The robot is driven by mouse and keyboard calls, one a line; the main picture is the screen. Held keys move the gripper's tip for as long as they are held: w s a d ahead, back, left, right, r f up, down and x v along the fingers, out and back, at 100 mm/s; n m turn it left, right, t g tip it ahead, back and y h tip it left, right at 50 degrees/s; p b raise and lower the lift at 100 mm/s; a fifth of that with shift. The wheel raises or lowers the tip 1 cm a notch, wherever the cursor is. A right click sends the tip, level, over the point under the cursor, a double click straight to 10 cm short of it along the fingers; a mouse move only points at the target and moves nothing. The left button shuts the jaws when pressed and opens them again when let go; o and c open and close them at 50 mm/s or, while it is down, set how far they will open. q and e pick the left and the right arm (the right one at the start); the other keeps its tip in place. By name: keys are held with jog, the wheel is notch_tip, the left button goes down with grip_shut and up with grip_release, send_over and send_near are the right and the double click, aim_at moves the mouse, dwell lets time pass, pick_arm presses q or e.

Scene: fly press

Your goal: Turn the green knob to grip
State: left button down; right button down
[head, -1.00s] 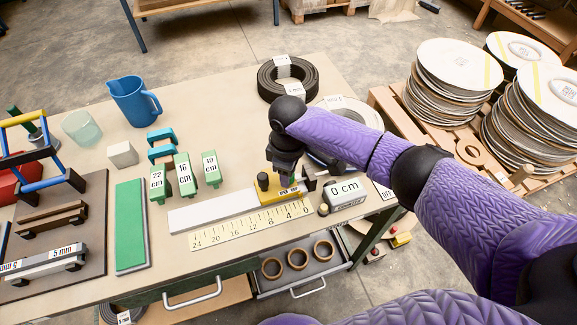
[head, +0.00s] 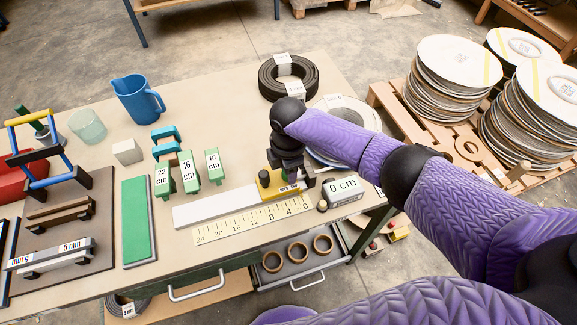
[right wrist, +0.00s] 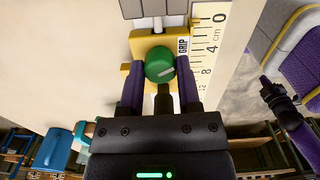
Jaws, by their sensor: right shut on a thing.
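The green knob (right wrist: 160,65) sits on a yellow block (right wrist: 138,50) with a GRIP label beside it in the right wrist view. A pale line on the knob slants up to the right. My right gripper (right wrist: 160,72) has one purple finger on each side of the knob and is shut on it. In the head view the right gripper (head: 290,180) stands over the yellow block (head: 282,195) and hides the knob. My left gripper is not in view.
A ruler strip (head: 252,222) and white bar (head: 215,207) lie left of the block. The grey 0 cm block (head: 343,190) is close on the right. Green gauge blocks (head: 189,172), a blue jug (head: 138,98) and a black coil (head: 288,76) stand farther off.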

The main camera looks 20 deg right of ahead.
dwell(0.4)
jog(key=shift+c, duration=1.5)
grip_release()
jog(key=shift+r, duration=0.1)
notch_tip(320, 180, up, 10)
jog(key=p, duration=0.4)
jog(key=shift+f, duration=0.2)
